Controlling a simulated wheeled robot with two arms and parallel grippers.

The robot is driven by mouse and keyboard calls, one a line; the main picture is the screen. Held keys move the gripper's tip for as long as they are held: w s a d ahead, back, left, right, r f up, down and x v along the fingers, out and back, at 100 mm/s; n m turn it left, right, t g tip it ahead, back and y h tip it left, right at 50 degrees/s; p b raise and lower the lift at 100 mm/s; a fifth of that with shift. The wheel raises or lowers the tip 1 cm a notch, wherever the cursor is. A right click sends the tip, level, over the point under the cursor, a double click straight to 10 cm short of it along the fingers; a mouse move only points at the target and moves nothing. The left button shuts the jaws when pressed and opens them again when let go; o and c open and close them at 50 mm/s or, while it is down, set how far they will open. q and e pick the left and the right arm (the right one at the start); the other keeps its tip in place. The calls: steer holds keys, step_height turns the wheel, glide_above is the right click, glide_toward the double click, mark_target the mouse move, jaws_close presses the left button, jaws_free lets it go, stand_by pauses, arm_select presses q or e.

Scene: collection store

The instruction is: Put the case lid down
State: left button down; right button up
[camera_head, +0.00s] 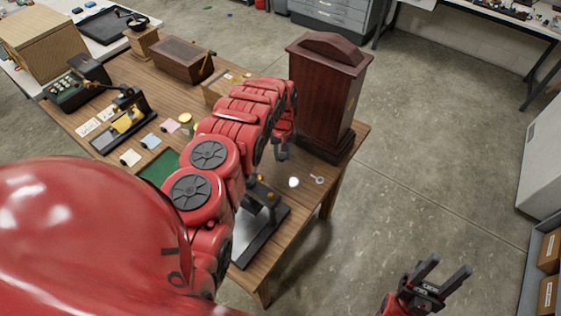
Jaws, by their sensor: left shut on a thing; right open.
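A tall dark reddish-brown wooden case lid (325,93) with an arched top stands upright over the table's right corner. My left arm reaches across the table, and my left gripper (281,150) is at the lid's lower left side. It is shut, but the arm hides much of the contact with the lid. I cannot tell whether the lid's flared foot touches the table. My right gripper (444,268) is open and empty, out over the floor at the lower right, apart from the table.
The wooden table (145,82) holds a brown box (180,60), a keyed machine (75,87), several small cards and a black instrument (262,198) on a base. A small white round thing (293,182) and a ring-shaped metal piece (317,179) lie near the right edge.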

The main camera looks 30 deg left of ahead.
mark_target(281, 155)
arm_select(q)
steer(key=shift+w+a, duration=0.15)
steer(key=shift+a, duration=0.1)
step_height(281, 155, down, 4)
steer(key=shift+a+r+b, duration=0.15)
steer(key=shift+r+b, duration=0.05)
steer(key=shift+b, duration=1)
steer(key=shift+r, duration=0.1)
steer(key=c, duration=0.5)
jaws_free()
